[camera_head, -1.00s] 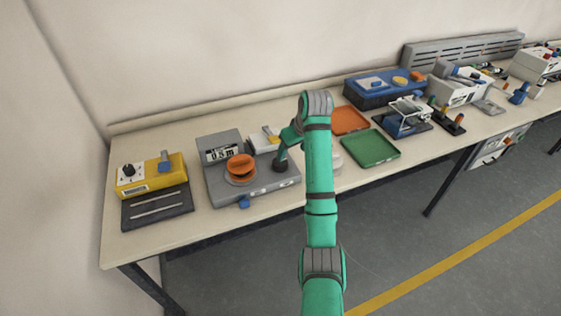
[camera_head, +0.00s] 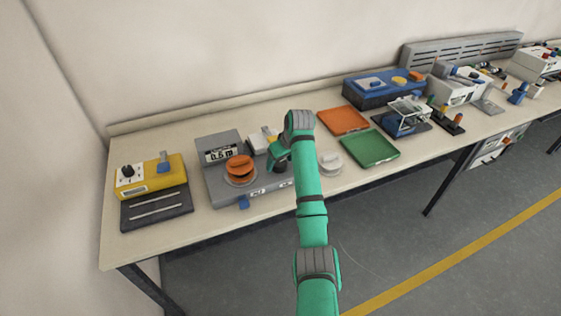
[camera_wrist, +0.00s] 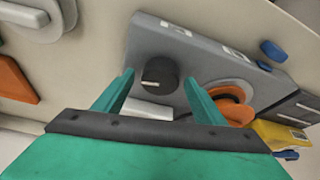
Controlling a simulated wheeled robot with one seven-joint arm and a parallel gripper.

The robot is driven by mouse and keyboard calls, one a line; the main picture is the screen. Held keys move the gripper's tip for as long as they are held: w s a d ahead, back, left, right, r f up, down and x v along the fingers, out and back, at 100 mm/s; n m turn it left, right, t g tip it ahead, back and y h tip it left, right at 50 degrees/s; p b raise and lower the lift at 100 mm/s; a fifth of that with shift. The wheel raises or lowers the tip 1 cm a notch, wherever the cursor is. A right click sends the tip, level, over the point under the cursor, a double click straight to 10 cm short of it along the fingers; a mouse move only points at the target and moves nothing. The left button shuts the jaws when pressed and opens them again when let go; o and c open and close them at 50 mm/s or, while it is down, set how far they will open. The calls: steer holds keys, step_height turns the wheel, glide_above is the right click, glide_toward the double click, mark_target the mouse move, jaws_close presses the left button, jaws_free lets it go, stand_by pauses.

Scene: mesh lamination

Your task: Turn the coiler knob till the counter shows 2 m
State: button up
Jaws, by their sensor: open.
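The grey coiler (camera_head: 221,188) stands on the bench at the left. Its counter (camera_head: 220,154) seems to read 0.5 m; the digits are small. An orange spool (camera_head: 240,166) sits on its top, also visible in the wrist view (camera_wrist: 232,97). The round dark knob (camera_wrist: 160,74) has a pale pointer line. My gripper (camera_wrist: 159,79) is open, with one finger on each side of the knob in the wrist view. I cannot tell whether the fingers touch it. In the head view my gripper (camera_head: 279,164) is over the knob and hides much of it.
A yellow box (camera_head: 150,177) with a dark plate stands left of the coiler. A white disc (camera_head: 330,163), an orange tray (camera_head: 344,120) and a green tray (camera_head: 372,148) lie to the right. A blue tab (camera_head: 243,202) sticks out at the coiler's front.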

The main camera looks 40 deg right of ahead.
steer(key=shift+f, duration=0.1)
steer(key=c, duration=1.1)
steer(key=shift+o, duration=0.2)
steer(key=shift+m, duration=0.3)
steer(key=m, duration=0.1)
steer(key=m+h, duration=0.1)
steer(key=m, duration=0.1)
steer(key=m+h, duration=0.1)
steer(key=m, duration=0.1)
steer(key=shift+w+a, duration=0.2)
steer(key=shift+a, duration=0.05)
steer(key=m, duration=0.2)
steer(key=m+g+h, duration=0.1)
steer(key=m, duration=0.1)
steer(key=shift+w+a+m+g+h, duration=0.1)
steer(key=shift+m+g+h, duration=0.2)
steer(key=shift+m, duration=0.1)
steer(key=m, duration=0.2)
steer(key=m+g, duration=0.1)
steer(key=m, duration=0.1)
steer(key=shift+w+g+h, duration=0.15)
steer(key=shift+g+h, duration=0.15)
steer(key=m+g, duration=0.2)
steer(key=m, duration=0.3)
steer(key=shift+w, duration=0.1)
steer(key=shift+m, duration=0.4)
